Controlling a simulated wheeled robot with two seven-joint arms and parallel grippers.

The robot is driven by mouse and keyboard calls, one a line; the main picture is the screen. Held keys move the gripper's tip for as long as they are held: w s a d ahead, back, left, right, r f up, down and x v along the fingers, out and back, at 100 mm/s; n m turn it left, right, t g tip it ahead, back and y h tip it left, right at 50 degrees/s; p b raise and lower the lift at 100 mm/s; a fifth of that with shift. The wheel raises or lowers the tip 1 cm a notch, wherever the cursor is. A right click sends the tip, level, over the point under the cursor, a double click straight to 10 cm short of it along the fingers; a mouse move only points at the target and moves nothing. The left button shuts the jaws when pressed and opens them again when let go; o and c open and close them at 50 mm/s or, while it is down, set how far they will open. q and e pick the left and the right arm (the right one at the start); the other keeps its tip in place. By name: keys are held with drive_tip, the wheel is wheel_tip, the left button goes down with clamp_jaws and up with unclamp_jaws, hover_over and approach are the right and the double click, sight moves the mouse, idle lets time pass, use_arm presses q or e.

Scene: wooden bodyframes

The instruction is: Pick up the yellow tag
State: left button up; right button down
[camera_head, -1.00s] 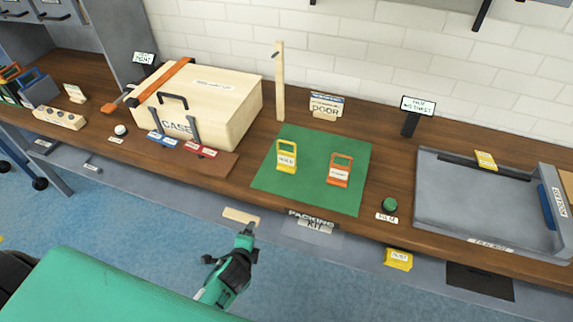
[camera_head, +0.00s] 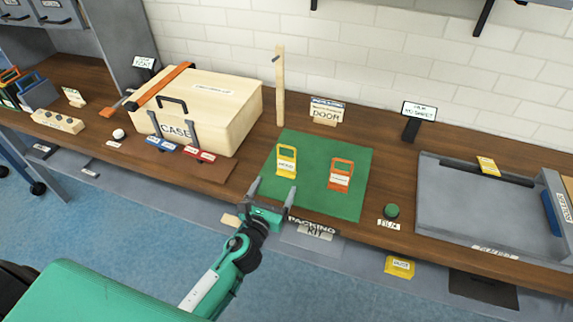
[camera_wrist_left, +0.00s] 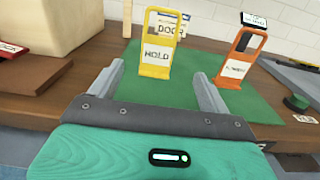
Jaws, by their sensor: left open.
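The yellow tag (camera_head: 287,161), with a white label reading HOLD, stands upright on the green mat (camera_head: 320,199). In the left wrist view the yellow tag (camera_wrist_left: 158,45) stands beyond and between the two open fingers. My left gripper (camera_head: 273,190) is open and empty at the mat's front left edge, just short of the tag and apart from it. An orange tag (camera_head: 340,174) stands to the right on the same mat; it also shows in the left wrist view (camera_wrist_left: 240,57). My right gripper is not in view.
A wooden case (camera_head: 225,105) stands to the left, and a thin wooden post (camera_head: 280,90) behind the mat. A green button (camera_head: 391,211) and a grey tray (camera_head: 470,215) are to the right. A yellow block (camera_head: 399,267) sits below the table's front edge.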

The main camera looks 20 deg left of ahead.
sight(286, 163)
use_arm(q)
drive_tip(key=w+p, duration=0.1)
drive_tip(key=w, duration=0.6)
drive_tip(key=shift+d, duration=0.1)
drive_tip(key=shift+w, duration=0.8)
drive_tip(key=w, duration=0.4)
drive_tip(key=shift+w+f+p, duration=0.1)
drive_tip(key=shift+w+p, duration=0.05)
drive_tip(key=shift+p, duration=0.2)
drive_tip(key=shift+w, duration=0.15)
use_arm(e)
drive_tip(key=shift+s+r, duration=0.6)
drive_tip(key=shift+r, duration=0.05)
use_arm(q)
drive_tip(key=shift+c, duration=0.7)
drive_tip(key=c, duration=0.9)
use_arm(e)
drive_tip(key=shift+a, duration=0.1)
